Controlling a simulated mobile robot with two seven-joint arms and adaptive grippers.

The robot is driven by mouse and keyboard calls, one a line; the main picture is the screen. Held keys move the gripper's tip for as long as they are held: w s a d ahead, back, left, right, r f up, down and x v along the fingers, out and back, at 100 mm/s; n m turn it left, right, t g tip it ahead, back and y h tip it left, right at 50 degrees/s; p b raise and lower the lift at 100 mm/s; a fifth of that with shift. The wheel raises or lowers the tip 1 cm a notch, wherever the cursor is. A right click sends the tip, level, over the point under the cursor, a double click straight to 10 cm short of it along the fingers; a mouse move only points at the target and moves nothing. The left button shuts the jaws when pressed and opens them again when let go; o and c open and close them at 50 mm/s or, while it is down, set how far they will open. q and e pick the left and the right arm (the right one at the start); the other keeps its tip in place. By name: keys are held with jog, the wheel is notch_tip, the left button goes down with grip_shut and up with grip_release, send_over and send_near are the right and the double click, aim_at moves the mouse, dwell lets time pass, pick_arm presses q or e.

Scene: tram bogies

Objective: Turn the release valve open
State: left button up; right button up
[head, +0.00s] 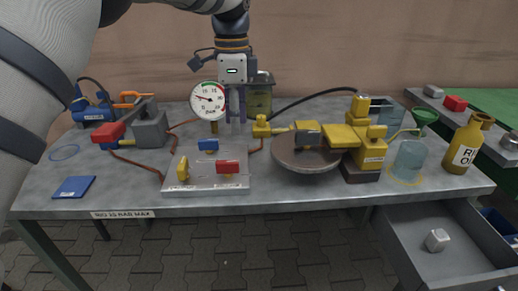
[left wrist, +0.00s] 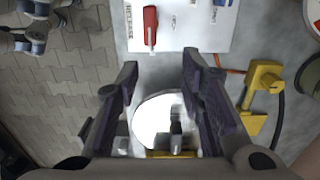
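The valve panel (head: 205,182) is a grey plate on the bench with a red lever (head: 229,167), a yellow lever (head: 182,169) and a blue lever (head: 208,144). In the left wrist view, the word RELEASE is printed on the plate beside the red lever (left wrist: 150,27), and the blue lever is cut off at the top edge. My left gripper (head: 236,117) points down above the bench, behind the panel's right part in the head view. Its two fingers (left wrist: 160,75) are apart with nothing between them. It touches no lever. My right gripper is out of view.
A round gauge (head: 208,101) stands behind the panel. To the right are a round disc (head: 295,160), yellow blocks (head: 371,147), a funnel bottle (head: 410,158) and a brown bottle (head: 466,145). A red-and-grey vise-like tool (head: 150,128) stands left. An open drawer (head: 450,262) sticks out front right.

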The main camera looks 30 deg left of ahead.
aim_at(234, 161)
pick_arm(q)
jog(key=shift+s+f, duration=1.1)
jog(key=shift+f, duration=0.1)
notch_tip(234, 161, down, 8)
jog(key=shift+w+f, duration=0.1)
jog(key=shift+w, duration=0.05)
grip_shut()
